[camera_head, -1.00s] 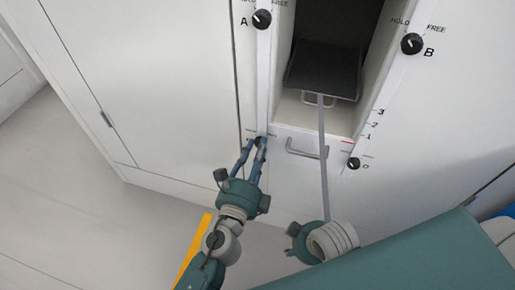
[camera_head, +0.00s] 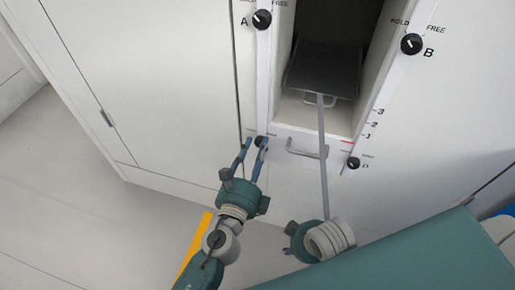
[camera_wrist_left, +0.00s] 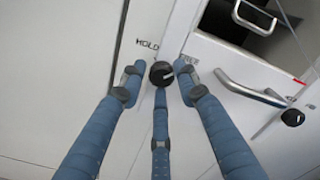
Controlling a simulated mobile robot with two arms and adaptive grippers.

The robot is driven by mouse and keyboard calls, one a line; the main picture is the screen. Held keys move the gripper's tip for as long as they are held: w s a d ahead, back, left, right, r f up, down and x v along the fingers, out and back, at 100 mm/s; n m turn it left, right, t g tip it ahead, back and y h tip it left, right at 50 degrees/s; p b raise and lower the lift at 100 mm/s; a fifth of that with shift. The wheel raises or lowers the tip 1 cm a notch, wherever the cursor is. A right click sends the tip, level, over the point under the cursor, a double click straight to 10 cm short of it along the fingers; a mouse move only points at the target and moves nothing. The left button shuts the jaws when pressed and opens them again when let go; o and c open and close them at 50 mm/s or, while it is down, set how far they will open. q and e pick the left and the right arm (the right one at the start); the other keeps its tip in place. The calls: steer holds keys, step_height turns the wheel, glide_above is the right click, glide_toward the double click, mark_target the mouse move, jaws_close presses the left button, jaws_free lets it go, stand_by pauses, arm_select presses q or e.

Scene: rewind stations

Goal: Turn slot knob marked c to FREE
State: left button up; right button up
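The black slot knob (camera_head: 261,142) sits on the white frame left of the drawer handle; its letter is not readable. In the left wrist view the same knob (camera_wrist_left: 160,73) sits between a HOLD label at left and a FREE label at right. Its pale mark points right, toward the FREE side. My left gripper (camera_head: 252,147) is at the knob. In the left wrist view its blue fingers (camera_wrist_left: 160,85) are spread around the knob, with gaps to it at left and right. My right gripper (camera_head: 300,240) is low in the head view, its fingers mostly hidden.
Knob A (camera_head: 262,19) and knob B (camera_head: 411,44) are above, beside the open bay with a dark tray (camera_head: 323,70). A grey strip (camera_head: 323,150) runs from the tray down to my right gripper. A metal handle (camera_head: 306,150) and small knob (camera_head: 353,163) are at right.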

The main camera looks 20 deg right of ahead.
arm_select(q)
steer(key=shift+o, duration=0.4)
steer(key=shift+s, duration=0.1)
steer(key=v, duration=1.2)
